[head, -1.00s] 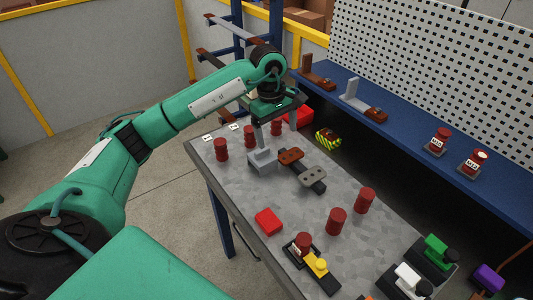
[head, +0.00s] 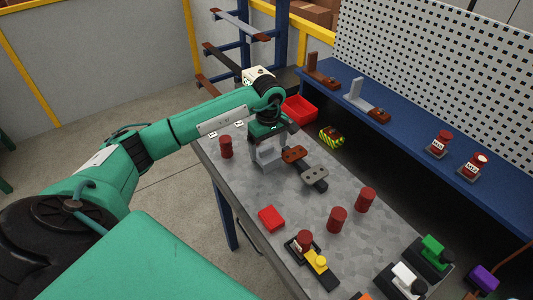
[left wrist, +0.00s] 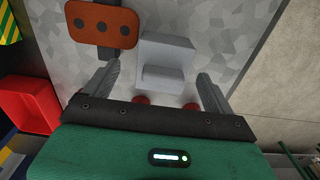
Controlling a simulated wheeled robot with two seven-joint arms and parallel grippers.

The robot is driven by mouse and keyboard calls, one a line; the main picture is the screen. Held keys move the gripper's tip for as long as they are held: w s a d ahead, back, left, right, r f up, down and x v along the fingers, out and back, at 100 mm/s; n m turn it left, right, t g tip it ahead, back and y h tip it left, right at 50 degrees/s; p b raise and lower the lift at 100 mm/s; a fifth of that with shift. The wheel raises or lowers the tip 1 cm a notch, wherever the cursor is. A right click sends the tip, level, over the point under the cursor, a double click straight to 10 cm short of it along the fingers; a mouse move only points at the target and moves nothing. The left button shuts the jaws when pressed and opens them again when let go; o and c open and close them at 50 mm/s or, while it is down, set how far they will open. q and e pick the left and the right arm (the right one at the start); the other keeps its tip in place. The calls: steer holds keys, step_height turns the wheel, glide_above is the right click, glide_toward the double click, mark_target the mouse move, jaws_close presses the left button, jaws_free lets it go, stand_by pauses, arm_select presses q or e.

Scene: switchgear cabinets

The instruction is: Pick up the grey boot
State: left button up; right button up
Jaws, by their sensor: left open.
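The grey boot (head: 269,162) is a light grey block with an upright part, standing on the metal-topped table. In the left wrist view the grey boot (left wrist: 166,55) lies just ahead of my fingers, roughly centred between them. My left gripper (head: 268,145) is open above the boot and hides its upper part in the head view. The open fingers of the left gripper (left wrist: 158,75) show on either side in the wrist view, with nothing gripped. I cannot tell whether they touch the boot. My right gripper is out of view.
A brown drilled plate (head: 294,154) and a grey one (head: 315,175) on a dark bar lie close beside the boot. Red cylinders (head: 226,147) stand around the table. A red bin (head: 300,108) is behind the gripper. A blue shelf (head: 405,130) runs along the right.

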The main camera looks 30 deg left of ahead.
mark_target(266, 148)
arm_select(q)
steer(key=f, duration=0.1)
steer(key=f+p, duration=0.1)
steer(key=f, duration=0.1)
steer(key=shift+s+a, duration=0.2)
steer(key=shift+a, duration=0.05)
steer(key=shift+w+f, duration=0.1)
steer(key=shift+f, duration=0.35)
steer(key=c, duration=1)
steer(key=shift+c, duration=0.2)
steer(key=shift+r, duration=0.1)
